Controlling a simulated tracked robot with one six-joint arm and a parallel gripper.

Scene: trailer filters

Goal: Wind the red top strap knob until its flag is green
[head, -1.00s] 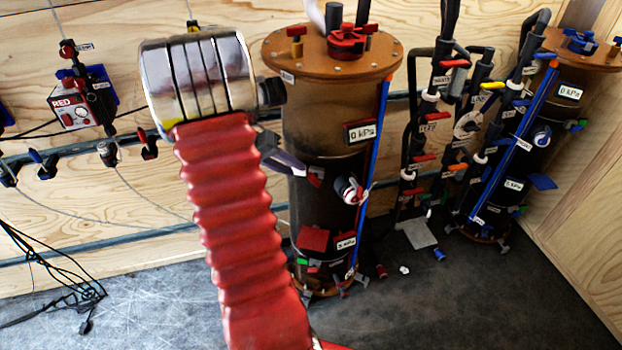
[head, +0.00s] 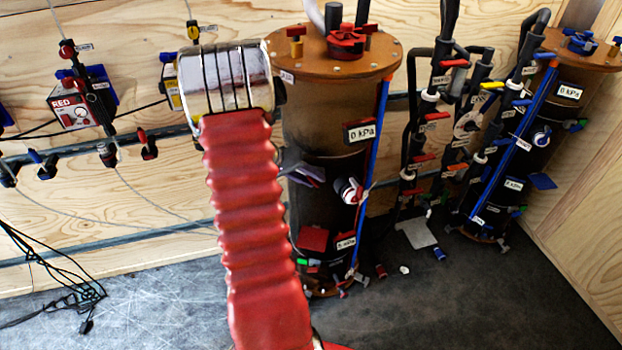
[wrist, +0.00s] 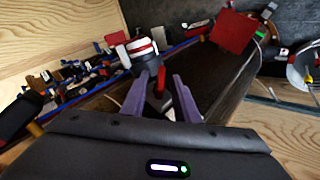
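The tall brown filter cylinder (head: 325,120) stands upright at the picture's middle in the head view. My gripper (head: 318,180) is at its side, partly hidden behind my arm. In the wrist view my gripper (wrist: 160,95) has its two purple fingers apart with nothing between the tips. A small red part (wrist: 160,80) shows just beyond and between them; I cannot tell whether it is the top strap knob. A white and red valve (wrist: 140,50) sits behind it and also shows in the head view (head: 348,190). No strap flag can be made out for certain.
A red square plate (head: 313,239) sits low on the cylinder and also shows in the wrist view (wrist: 233,30). A blue pipe (head: 377,135) runs down the cylinder's right side. Black pipes with valves (head: 430,125) and a second cylinder (head: 520,150) stand further right.

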